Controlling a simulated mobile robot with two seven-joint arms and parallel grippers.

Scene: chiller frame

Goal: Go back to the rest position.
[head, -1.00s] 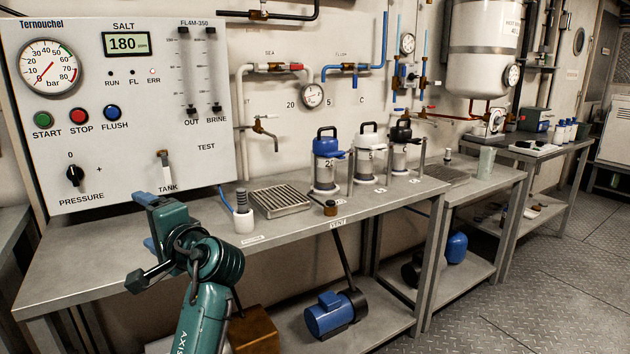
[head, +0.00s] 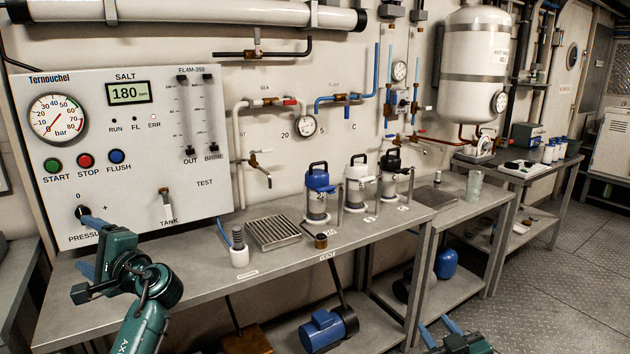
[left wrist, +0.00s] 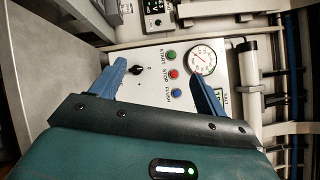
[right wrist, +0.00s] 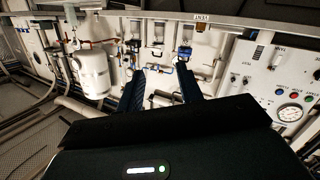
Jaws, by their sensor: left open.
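My left gripper (head: 88,247) is at the lower left of the head view, in front of the control panel (head: 205,225) and above the left end of the bench. Its blue fingers are apart and empty; in the left wrist view the gripper (left wrist: 160,75) faces the panel's knob and buttons with nothing between the fingers. One finger overlaps the pressure knob (head: 82,212) in the head view; contact cannot be told. My right gripper (head: 440,328) shows at the bottom edge, right of centre. In the right wrist view the gripper (right wrist: 160,80) has its fingers apart and empty.
The steel bench (head: 190,290) runs along the wall with a drain grate (head: 273,232), a white cup (head: 239,256) and several lidded canisters (head: 317,195). A blue motor (head: 322,331) sits on the lower shelf. The floor (head: 560,260) at right is clear.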

